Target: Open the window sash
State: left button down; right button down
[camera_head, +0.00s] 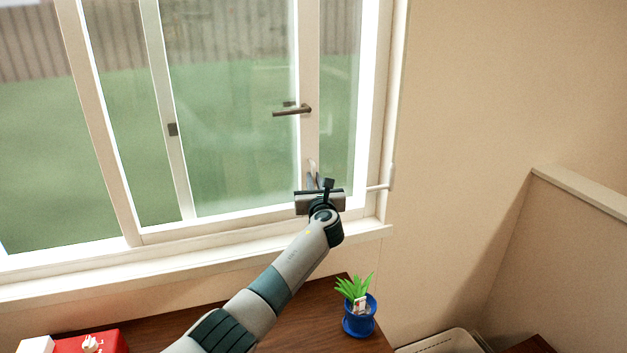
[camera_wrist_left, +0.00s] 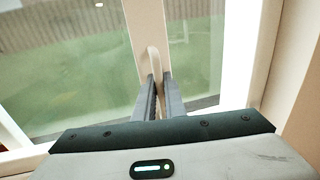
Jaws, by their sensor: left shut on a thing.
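The window sash (camera_head: 308,70) is a pale framed pane in the white window, with a dark lever (camera_head: 292,111) on its right upright. A strip of the green outside shows between that upright and the right jamb; I cannot tell whether glass covers it. My left gripper (camera_head: 314,178) is at the lower part of this upright. In the left wrist view, the fingers of my left gripper (camera_wrist_left: 158,98) are closed around a cream pull handle (camera_wrist_left: 153,68) on the sash upright (camera_wrist_left: 147,30). The fingers partly hide the handle. My right gripper is out of view.
The window sill (camera_head: 200,260) runs below the sash. On the brown surface (camera_head: 310,310) stand a green plant in a blue pot (camera_head: 360,318) and a red box (camera_head: 95,342). A pale basket (camera_head: 445,343) is at the bottom right. A beige wall lies right of the window.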

pick_arm(q)
jog(key=shift+w+d+f, duration=0.1)
jog(key=shift+d, duration=0.2)
jog(key=c, duration=2.3)
grip_release()
jog(key=shift+o, duration=1)
jog(key=shift+a, duration=0.1)
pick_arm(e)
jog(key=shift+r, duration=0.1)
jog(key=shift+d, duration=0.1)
